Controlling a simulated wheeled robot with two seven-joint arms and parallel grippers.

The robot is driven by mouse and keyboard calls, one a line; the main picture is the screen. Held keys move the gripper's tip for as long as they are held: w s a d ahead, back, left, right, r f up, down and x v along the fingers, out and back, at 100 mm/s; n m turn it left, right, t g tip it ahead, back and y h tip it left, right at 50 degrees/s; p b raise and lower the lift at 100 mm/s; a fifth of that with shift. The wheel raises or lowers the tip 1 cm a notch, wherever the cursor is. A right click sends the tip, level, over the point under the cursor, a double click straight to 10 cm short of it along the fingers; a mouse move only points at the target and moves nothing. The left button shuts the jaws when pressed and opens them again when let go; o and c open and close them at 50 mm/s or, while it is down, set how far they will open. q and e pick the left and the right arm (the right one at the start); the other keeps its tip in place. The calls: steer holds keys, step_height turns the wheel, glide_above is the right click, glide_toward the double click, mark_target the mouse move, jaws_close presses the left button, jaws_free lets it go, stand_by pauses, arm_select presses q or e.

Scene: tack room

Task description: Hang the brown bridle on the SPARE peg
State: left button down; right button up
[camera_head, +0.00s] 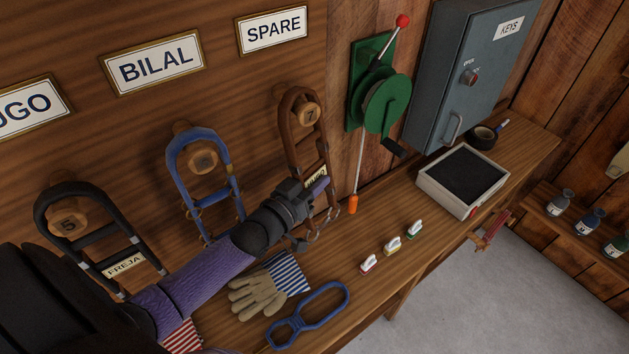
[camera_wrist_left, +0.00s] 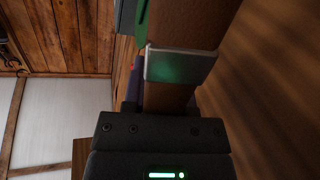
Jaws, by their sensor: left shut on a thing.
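The brown bridle (camera_head: 293,135) is upright against the wooden wall below the SPARE sign (camera_head: 273,29). Its top loop shows around the round wooden SPARE peg (camera_head: 306,115), marked 7; whether the peg bears its weight I cannot tell. My left gripper (camera_head: 320,186) is shut on the bridle's side strap, just below its pale name plate (camera_head: 315,177). In the left wrist view the brown strap (camera_wrist_left: 198,25) with its metal-edged plate (camera_wrist_left: 180,66) runs up from the jaws. My gripper and forearm hide part of the bridle's lower end. My right gripper is out of view.
A blue bridle (camera_head: 225,160) and a black bridle (camera_head: 100,235) hang to the left. A green winch (camera_head: 387,103) with a cord is close on the right.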

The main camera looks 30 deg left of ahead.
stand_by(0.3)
arm_select(q)
steer(key=shift+c, duration=2)
jaws_free()
steer(key=shift+o, duration=0.4)
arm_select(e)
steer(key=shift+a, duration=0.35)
